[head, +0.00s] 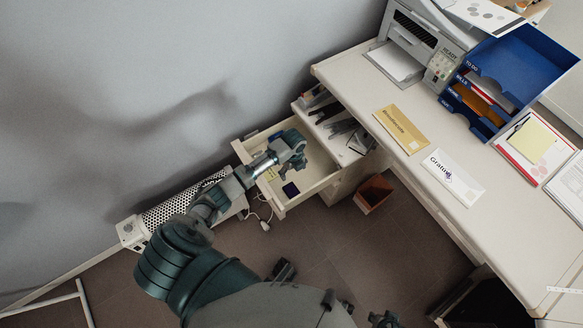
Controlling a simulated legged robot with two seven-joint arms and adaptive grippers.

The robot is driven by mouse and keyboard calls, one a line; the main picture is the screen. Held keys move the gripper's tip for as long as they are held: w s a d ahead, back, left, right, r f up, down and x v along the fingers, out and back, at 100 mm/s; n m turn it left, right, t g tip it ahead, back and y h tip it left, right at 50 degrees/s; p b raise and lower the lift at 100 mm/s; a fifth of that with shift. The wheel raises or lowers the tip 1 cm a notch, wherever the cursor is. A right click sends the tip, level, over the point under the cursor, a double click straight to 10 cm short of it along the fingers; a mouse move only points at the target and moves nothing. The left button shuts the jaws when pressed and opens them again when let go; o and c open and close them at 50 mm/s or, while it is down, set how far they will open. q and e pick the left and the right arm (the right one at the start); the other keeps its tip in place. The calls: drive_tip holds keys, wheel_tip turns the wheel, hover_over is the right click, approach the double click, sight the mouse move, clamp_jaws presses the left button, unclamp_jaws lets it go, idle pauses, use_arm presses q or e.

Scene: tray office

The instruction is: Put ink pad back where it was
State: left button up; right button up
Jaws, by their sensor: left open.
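A small dark blue, flat item that looks like the ink pad (291,189) lies in the open lower drawer (322,187), near its front. My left gripper (298,163) is over the drawer, open, and apart from the dark item. Its arm crosses the drawer's left side and hides part of the inside. A small yellowish item (270,175) lies in the drawer beside my arm. A dark part at the bottom edge looks like my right gripper (384,319); its jaws cannot be made out.
An upper drawer (348,155) with stationery is also open. The desk (420,170) holds a printer (425,45), a blue letter tray (520,65), envelopes and a clipboard (528,141). A brown bin (373,194) and a white heater (180,208) stand on the floor.

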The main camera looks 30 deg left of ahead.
use_arm(q)
drive_tip(key=s+d+f+n+h, duration=0.1)
drive_tip(key=s+d+f+n, duration=0.1)
drive_tip(key=s+d+n, duration=0.4)
drive_tip(key=s+d+f+n, duration=0.2)
drive_tip(key=s+d, duration=0.1)
drive_tip(key=s, duration=0.4)
drive_tip(key=s+r+n+t, duration=0.1)
drive_tip(key=s+n, duration=0.5)
drive_tip(key=s, duration=0.1)
drive_tip(key=s+r+n+t, duration=0.1)
drive_tip(key=s+r+n, duration=0.1)
drive_tip(key=s+n, duration=0.4)
drive_tip(key=shift+s+d+r+y, duration=0.3)
drive_tip(key=shift+s+y, duration=0.1)
drive_tip(key=shift+s, duration=0.65)
use_arm(e)
drive_tip(key=shift+x, duration=1.05)
drive_tip(key=shift+a, duration=0.1)
